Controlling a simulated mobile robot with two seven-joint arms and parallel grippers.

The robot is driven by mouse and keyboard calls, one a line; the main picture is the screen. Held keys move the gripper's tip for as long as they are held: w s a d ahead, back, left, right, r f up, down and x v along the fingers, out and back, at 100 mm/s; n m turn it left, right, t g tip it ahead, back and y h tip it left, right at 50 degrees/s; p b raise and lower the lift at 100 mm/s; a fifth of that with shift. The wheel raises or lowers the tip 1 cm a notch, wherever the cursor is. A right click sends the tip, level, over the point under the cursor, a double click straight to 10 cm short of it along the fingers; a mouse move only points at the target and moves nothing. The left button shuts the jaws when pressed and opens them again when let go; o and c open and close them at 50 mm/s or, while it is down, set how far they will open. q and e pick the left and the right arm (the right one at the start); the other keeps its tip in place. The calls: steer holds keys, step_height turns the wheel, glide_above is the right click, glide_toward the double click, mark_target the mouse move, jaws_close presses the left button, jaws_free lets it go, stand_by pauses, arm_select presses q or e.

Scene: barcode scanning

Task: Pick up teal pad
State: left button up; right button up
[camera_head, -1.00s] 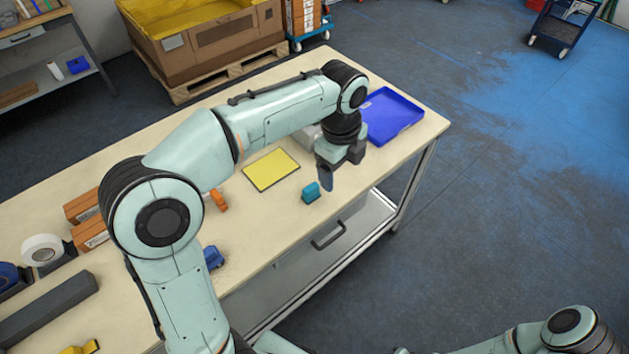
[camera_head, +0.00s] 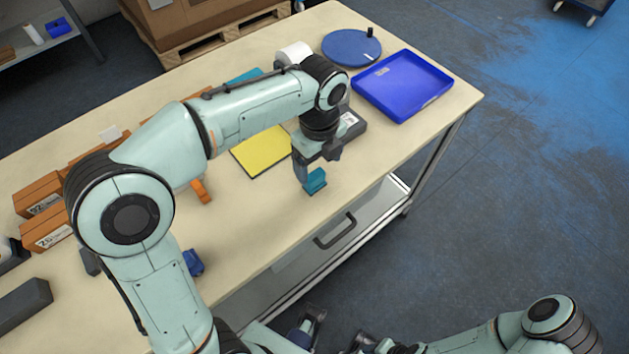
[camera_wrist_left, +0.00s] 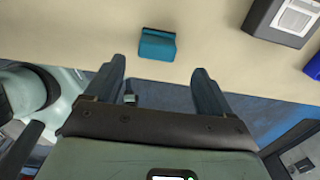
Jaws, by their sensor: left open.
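The teal pad (camera_head: 315,181), a small blocky piece, stands on the table near its front edge. It also shows in the left wrist view (camera_wrist_left: 157,45), just beyond the fingertips. My left gripper (camera_head: 303,172) points down beside the pad in the head view, and one finger partly overlaps it. In the left wrist view my left gripper (camera_wrist_left: 159,68) has its fingers wide apart with nothing between them. Whether a finger touches the pad is not clear. My right gripper is only partly visible at the bottom of the head view, and its jaws are unclear.
A yellow sheet (camera_head: 262,152) lies left of the gripper, with an orange piece (camera_head: 201,191) nearby. A grey device (camera_head: 350,126) stands just behind the gripper. A blue tray (camera_head: 402,86) and blue disc (camera_head: 351,48) are farther back. The table around the pad's front is clear.

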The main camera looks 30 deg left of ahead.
mark_target(314, 174)
arm_select(q)
steer(key=shift+f, duration=0.8)
steer(key=f, duration=0.2)
steer(key=a+f+b, duration=0.1)
steer(key=f, duration=0.1)
steer(key=shift+s+f, duration=0.1)
steer(key=shift+f, duration=0.05)
steer(key=shift+d+f, duration=0.1)
steer(key=shift+f, duration=0.3)
steer(key=c, duration=1.1)
steer(key=shift+r, duration=0.1)
step_height(314, 174, up, 20)
steer(key=p, duration=0.4)
steer(key=shift+p, duration=0.3)
